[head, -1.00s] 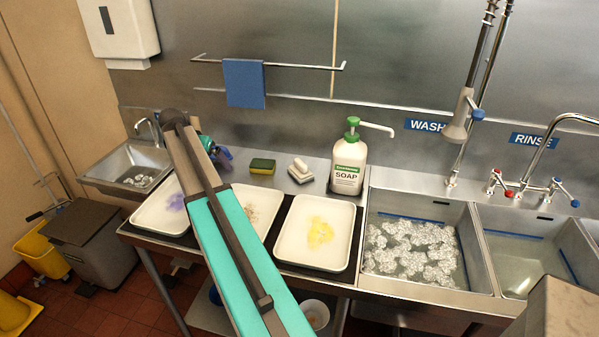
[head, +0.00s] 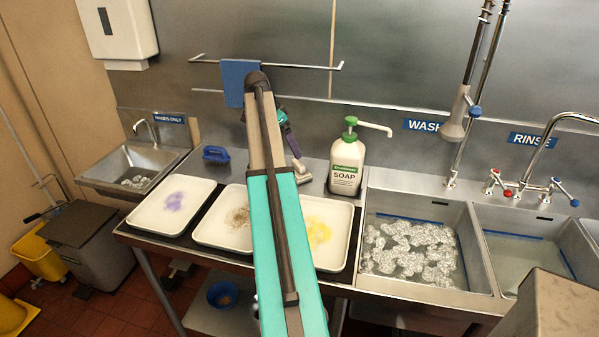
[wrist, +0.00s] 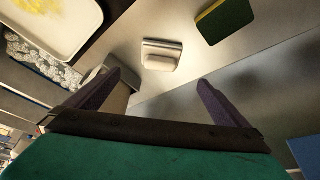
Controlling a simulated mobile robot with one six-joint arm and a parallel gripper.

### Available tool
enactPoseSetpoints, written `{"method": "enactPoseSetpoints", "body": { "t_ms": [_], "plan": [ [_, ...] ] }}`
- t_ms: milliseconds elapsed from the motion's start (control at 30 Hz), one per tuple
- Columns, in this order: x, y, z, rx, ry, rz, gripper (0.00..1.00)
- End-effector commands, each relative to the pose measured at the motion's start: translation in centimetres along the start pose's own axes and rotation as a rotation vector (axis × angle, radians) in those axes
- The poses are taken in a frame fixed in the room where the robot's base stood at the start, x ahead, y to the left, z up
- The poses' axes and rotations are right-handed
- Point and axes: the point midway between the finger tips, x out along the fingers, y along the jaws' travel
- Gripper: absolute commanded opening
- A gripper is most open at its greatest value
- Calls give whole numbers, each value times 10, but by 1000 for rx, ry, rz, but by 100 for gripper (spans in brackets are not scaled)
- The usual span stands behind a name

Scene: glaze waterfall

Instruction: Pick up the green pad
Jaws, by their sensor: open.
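The green pad (wrist: 226,20), dark green on one face with a yellow edge, lies on the steel counter at the upper right of the wrist view. In the head view my arm hides it. My gripper (wrist: 158,84) is open and empty, its two purple fingers apart. In the wrist view the pad lies beyond the right finger, not between the fingers. In the head view my gripper (head: 287,135) is above the back of the counter, left of the soap bottle.
The soap bottle (head: 346,165) stands to the right, and a blue brush (head: 215,153) lies to the left. Several white trays line the front. A blue cloth (head: 234,82) hangs on the wall rail.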

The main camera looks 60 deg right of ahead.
Motion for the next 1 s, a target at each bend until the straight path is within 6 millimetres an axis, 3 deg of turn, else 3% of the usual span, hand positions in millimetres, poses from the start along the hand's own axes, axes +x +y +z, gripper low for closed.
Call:
{"method": "enactPoseSetpoints", "body": {
  "t_ms": [367, 1000],
  "plan": [
    [7, 0, -1, -1, 0, 0, 100],
    [78, 0, -2, 1, 0, 2, 100]
  ]
}}
